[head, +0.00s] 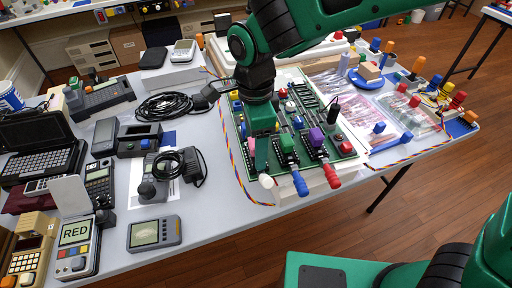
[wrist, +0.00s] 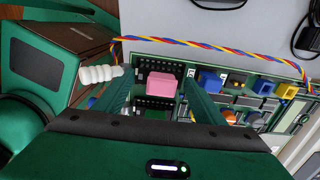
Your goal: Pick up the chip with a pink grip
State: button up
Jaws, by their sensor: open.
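The chip's pink grip (wrist: 161,84) shows in the wrist view as a small block over a black pinned part of the green circuit board (wrist: 262,77). In the head view a bit of the pink grip (head: 251,144) shows at the board's front left, mostly hidden by my gripper. My gripper (wrist: 158,78) is open, pointing down, with one finger on each side of the pink grip. A gap shows on both sides, so the fingers appear apart from it. I cannot tell how far the tips reach down. The chip's body is largely hidden under the grip.
A white ribbed handle (wrist: 100,74) is close to the left finger. A blue block (wrist: 210,81) is just right of the right finger. Green (head: 287,143) and purple (head: 316,137) grips stand on the board. A twisted coloured cable (wrist: 200,51) runs along its edge.

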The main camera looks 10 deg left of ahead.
jog(key=c, duration=0.8)
jog(key=shift+r, duration=0.15)
jog(key=shift+r, duration=0.55)
notch_tip(320, 180, up, 3)
jog(key=shift+f, duration=0.2)
jog(key=s+a+r, duration=0.2)
jog(key=s, duration=0.1)
jog(key=s+a+r, duration=0.2)
jog(key=s, duration=0.1)
jog(key=s+a+r, duration=0.1)
jog(key=s+r, duration=0.2)
jog(key=s, duration=0.1)
jog(key=shift+s+a, duration=0.1)
jog(key=shift+a, duration=0.3)
